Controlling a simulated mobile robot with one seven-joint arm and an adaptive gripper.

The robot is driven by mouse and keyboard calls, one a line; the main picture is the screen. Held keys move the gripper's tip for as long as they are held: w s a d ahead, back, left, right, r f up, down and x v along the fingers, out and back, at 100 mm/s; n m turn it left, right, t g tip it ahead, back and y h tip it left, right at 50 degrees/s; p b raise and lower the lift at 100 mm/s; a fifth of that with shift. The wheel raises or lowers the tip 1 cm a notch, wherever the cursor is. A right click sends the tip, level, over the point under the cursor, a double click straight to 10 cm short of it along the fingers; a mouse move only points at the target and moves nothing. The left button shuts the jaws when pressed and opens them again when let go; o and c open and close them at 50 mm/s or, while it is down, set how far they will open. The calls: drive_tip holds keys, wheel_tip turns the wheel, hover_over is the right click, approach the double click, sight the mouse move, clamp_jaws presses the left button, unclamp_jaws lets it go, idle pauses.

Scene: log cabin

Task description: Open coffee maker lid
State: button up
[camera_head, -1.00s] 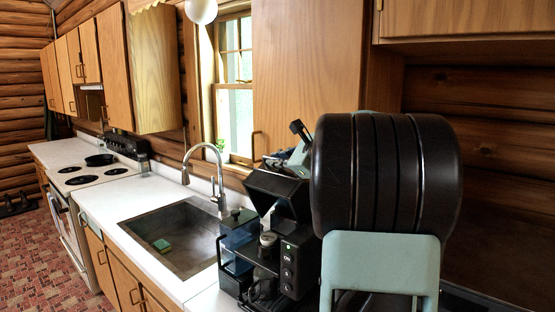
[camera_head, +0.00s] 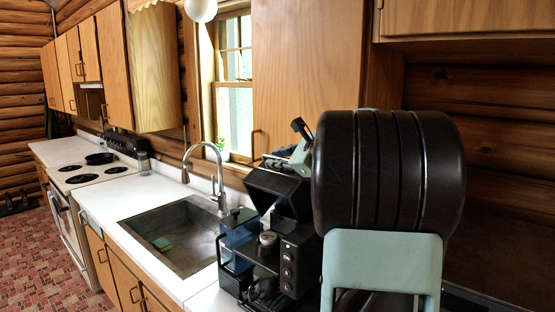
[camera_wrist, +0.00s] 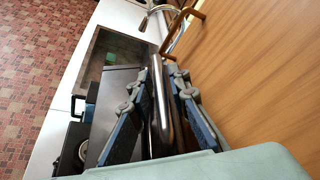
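The black coffee maker (camera_head: 290,262) stands on the counter right of the sink. Its dark lid (camera_head: 277,194) is raised and tilted above the body, with a gap under its front edge. In the wrist view a dark, rounded, shiny edge, apparently of the lid (camera_wrist: 161,105), runs between the two fingers of my gripper (camera_wrist: 162,68). In the head view my gripper (camera_head: 300,145) is at the lid's top right, mostly hidden behind my large dark arm link.
The sink (camera_head: 180,235) with a green sponge (camera_head: 162,243) and a curved faucet (camera_head: 217,165) lie left of the coffee maker. A wooden cabinet side (camera_head: 308,75) rises close behind. The white counter (camera_head: 105,212) further left is mostly clear up to the stove.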

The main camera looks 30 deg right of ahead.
drive_tip(key=v, duration=1.2)
drive_tip(key=shift+w+d, duration=0.1)
